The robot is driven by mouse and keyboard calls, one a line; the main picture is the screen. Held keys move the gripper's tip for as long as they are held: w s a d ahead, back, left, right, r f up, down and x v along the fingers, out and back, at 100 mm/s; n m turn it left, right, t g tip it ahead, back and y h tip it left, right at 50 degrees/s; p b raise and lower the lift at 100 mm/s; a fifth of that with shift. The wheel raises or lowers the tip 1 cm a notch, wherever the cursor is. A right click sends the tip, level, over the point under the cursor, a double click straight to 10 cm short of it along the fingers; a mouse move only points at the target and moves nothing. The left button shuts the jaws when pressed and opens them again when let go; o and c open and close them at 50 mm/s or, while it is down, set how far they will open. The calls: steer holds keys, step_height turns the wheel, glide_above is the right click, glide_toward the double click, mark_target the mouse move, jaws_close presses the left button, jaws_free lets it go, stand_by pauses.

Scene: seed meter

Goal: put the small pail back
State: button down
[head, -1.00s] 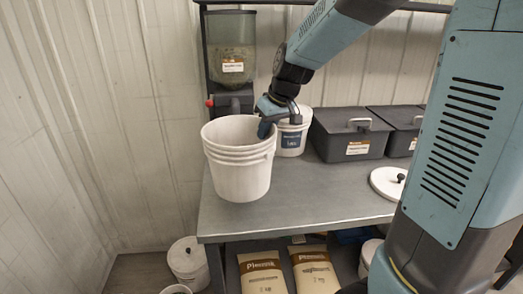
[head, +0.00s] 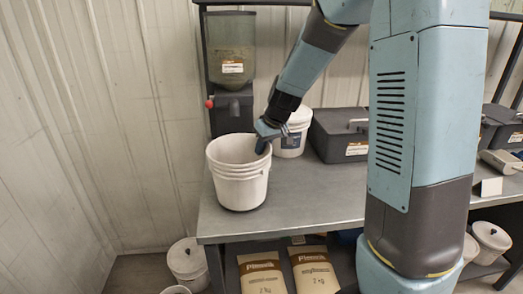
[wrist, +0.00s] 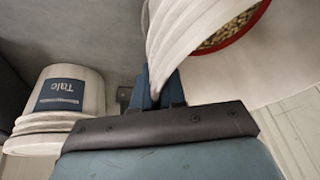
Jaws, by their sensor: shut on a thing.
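A white pail (head: 238,186) with ridges below its rim is at the left front of the grey table (head: 310,200). It looks upright; I cannot tell whether its base touches the tabletop. My gripper (head: 264,142) is shut on the right side of its rim. In the wrist view the fingers (wrist: 163,92) pinch the pail's wall (wrist: 185,25). Brown pellets (wrist: 232,24) edged by a red band show beyond that wall, seemingly inside the pail. A second white pail (head: 290,144) with a blue label stands behind my gripper.
A seed hopper (head: 232,55) with a red knob stands at the back left. Paper sacks (head: 263,273) are under the table. A lidded white bucket (head: 187,262) is on the floor at left. The table's front middle is clear.

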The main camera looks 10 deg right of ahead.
steer(key=shift+f, duration=0.45)
steer(key=c, duration=1.2)
jaws_free()
steer(key=shift+f, duration=0.1)
steer(key=v, duration=1.2)
steer(key=s+d+r+m+h, duration=0.1)
steer(key=s+d, duration=0.1)
steer(key=s, duration=0.6)
steer(key=s+d+r+m+t+h, duration=0.1)
steer(key=s+d+r+m, duration=0.1)
steer(key=s, duration=0.7)
steer(key=s+d+r+m+t+h, duration=0.1)
steer(key=s+d+r+m, duration=0.1)
steer(key=s, duration=0.7)
steer(key=shift+s+d+r, duration=0.15)
steer(key=shift+s+d, duration=0.05)
steer(key=shift+d, duration=0.6)
